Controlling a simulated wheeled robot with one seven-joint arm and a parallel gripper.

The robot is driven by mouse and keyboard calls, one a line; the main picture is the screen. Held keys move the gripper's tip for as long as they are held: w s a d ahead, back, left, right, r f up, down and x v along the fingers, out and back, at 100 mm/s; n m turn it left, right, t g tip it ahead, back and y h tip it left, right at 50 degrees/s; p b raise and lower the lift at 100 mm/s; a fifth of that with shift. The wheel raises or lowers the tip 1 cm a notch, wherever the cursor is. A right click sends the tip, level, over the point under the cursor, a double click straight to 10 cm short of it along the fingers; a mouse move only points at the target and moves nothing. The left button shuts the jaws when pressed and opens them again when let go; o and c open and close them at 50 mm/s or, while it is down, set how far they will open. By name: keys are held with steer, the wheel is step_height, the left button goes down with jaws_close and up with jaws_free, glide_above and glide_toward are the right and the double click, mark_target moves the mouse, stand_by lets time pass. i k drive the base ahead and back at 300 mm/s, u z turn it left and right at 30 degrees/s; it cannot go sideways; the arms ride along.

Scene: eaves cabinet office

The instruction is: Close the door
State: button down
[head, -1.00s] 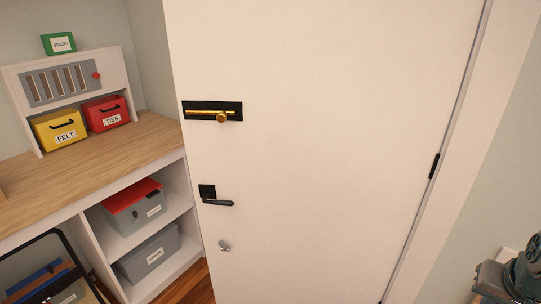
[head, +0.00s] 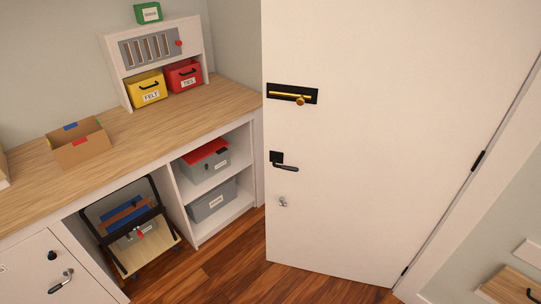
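A white door (head: 380,150) fills the right middle of the head view. It is hinged on its right side, where dark hinges show at the frame, and its free left edge stands out beside the counter. The door stands open at an angle. It carries a brass bolt on a black plate (head: 293,95) near the top, a black lever handle (head: 286,163) below it, and a small silver knob (head: 283,201) lower down. My gripper is not in view.
A wooden counter (head: 110,158) runs along the left, with an open cardboard box (head: 82,151) and yellow and red bins on it. Below are shelves with grey boxes, a black-framed rack (head: 140,240) and a white cabinet door (head: 58,272). Wooden floor (head: 222,268) is clear in front.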

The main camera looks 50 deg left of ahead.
mark_target(408, 98)
steer(key=k, duration=0.85)
steer(key=u, duration=0.9)
steer(key=i, duration=1.35)
steer(key=z, duration=0.15)
